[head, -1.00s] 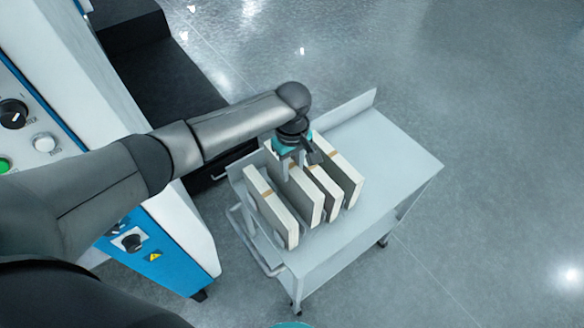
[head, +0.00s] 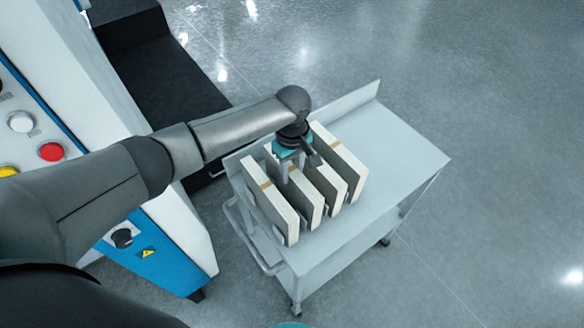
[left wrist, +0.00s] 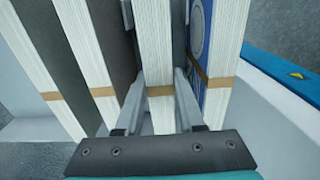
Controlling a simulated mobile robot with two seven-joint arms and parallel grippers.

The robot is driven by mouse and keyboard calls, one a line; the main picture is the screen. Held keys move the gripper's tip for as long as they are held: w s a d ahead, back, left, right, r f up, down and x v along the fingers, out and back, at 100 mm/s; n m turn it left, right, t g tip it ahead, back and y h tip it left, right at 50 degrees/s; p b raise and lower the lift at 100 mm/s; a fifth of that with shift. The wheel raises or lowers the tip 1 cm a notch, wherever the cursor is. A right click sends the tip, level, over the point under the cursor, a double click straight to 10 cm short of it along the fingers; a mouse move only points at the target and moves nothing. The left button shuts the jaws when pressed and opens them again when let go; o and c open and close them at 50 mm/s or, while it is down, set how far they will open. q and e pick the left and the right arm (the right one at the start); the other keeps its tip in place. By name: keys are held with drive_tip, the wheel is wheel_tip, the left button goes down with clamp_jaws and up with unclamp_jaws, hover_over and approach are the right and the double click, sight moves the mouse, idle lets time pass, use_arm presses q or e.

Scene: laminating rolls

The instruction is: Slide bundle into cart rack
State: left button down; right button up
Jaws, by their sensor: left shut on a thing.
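My left gripper (head: 289,172) is shut on a white paper bundle (head: 311,200) with a brown band, the second from the left in the row on the cart (head: 405,155). In the left wrist view, the fingers (left wrist: 158,88) sit on either side of this bundle (left wrist: 155,50), which stands upright between grey rack dividers (left wrist: 127,15). Its lower end is hidden, so I cannot tell whether it touches the cart top. One bundle (head: 275,200) stands to its left and two (head: 345,165) to its right in the head view. My right gripper is not in view.
A machine with a blue and white panel (head: 165,250) and buttons stands at the left. A black step-like unit (head: 165,75) is behind the cart. The cart top right of the bundles is bare. Open grey floor (head: 490,220) lies to the right.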

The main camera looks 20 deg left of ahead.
use_arm(q)
drive_tip(key=shift+w, duration=0.1)
drive_tip(key=shift+c, duration=2.2)
unclamp_jaws()
drive_tip(key=shift+f, duration=0.1)
wheel_tip(320, 180, up, 15)
drive_tip(key=p, duration=0.2)
